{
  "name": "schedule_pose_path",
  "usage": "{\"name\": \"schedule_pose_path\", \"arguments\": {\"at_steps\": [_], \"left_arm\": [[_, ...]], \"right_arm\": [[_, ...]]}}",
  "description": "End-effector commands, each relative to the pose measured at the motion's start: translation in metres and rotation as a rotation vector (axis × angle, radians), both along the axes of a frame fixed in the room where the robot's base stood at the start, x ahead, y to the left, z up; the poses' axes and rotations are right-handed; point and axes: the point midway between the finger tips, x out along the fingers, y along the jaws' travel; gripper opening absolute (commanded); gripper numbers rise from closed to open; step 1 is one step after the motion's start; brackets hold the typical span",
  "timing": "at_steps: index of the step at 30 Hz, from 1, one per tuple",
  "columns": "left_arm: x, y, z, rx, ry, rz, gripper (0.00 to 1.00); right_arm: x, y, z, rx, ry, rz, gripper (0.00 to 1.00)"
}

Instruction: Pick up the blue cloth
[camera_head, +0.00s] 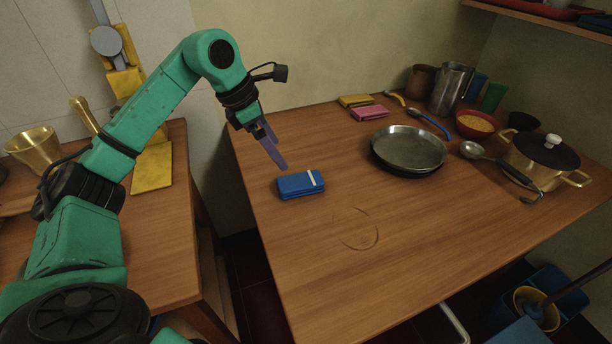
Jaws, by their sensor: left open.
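The blue cloth (299,186) is a small folded block with a white stripe near its right end. It lies flat on the wooden table (330,280), near the left edge. My left gripper (275,158) is open and empty. It points down, above and slightly left of the cloth, and appears apart from it. My right gripper is not in view.
A pan (408,148) lies right of the cloth. Pink (369,113) and yellow (355,101) cloths lie behind. A lidded pot (545,160), ladle (475,151) and red bowl (476,124) stand at the right. The front of the table is clear.

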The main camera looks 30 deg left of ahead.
Motion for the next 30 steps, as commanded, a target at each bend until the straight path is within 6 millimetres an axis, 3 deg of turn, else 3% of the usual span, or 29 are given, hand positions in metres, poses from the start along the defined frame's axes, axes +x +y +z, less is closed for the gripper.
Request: {"name": "schedule_pose_path", "arguments": {"at_steps": [1, 6, 11, 18, 24, 25, 26, 30], "left_arm": [[0.003, -0.005, -0.016, -0.002, 0.006, -0.002, 1.00], [0.014, -0.016, -0.052, -0.001, 0.005, -0.002, 1.00], [0.019, -0.021, -0.068, 0.000, 0.002, -0.002, 1.00], [0.031, -0.032, -0.107, 0.000, 0.003, -0.001, 1.00], [0.032, -0.033, -0.111, 0.000, 0.000, -0.001, 1.00], [0.032, -0.033, -0.111, 0.000, 0.000, -0.001, 0.96], [0.032, -0.033, -0.110, 0.000, 0.001, -0.001, 0.85], [0.032, -0.033, -0.110, 0.000, 0.001, -0.001, 0.31]], "right_arm": [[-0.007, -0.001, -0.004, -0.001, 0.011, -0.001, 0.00], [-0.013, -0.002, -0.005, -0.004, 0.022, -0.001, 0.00], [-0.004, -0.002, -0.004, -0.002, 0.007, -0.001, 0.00], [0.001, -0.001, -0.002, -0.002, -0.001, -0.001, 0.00], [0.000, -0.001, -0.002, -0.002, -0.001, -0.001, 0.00], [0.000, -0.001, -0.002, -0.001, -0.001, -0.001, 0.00], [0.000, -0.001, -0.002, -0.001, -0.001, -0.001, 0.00], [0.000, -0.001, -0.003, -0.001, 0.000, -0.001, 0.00]]}}
